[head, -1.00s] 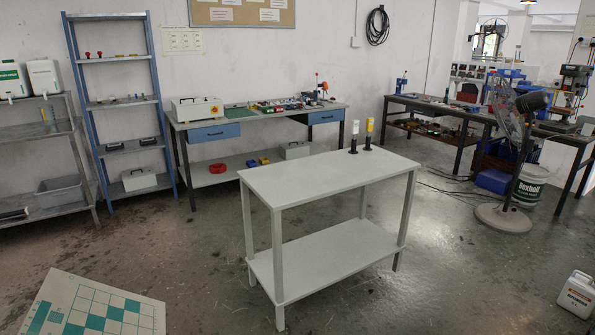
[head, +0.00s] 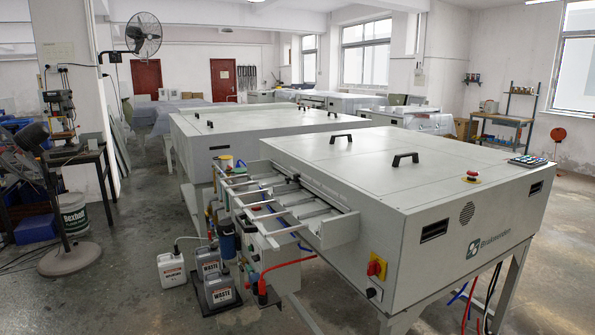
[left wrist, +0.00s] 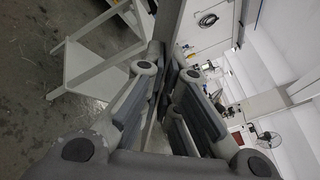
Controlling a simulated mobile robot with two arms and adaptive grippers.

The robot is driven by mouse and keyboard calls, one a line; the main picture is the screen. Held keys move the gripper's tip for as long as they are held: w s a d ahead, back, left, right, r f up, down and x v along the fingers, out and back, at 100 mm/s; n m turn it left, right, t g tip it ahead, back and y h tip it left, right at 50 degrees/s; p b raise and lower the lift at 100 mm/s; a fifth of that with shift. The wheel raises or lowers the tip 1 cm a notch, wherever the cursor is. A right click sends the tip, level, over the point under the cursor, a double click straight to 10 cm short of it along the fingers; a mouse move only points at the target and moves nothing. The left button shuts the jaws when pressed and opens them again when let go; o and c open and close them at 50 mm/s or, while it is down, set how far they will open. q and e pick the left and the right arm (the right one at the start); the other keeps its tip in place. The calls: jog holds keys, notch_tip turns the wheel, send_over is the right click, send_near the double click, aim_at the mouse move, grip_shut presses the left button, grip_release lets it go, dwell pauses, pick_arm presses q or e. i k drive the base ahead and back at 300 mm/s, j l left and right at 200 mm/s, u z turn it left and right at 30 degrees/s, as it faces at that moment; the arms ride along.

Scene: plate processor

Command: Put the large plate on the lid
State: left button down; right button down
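The lid (head: 385,180) is the broad, flat, light-grey top of the near plate processor, with black handles on it. The plate and left gripper are outside the head view now. My right gripper is in neither current view.
A roller feed rack (head: 285,200) juts from the processor's left side. A floor fan (head: 65,255) is at the left. A white table (left wrist: 95,60) shows in the left wrist view.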

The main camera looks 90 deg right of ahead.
aim_at(347, 172)
jog(key=z, duration=1.6)
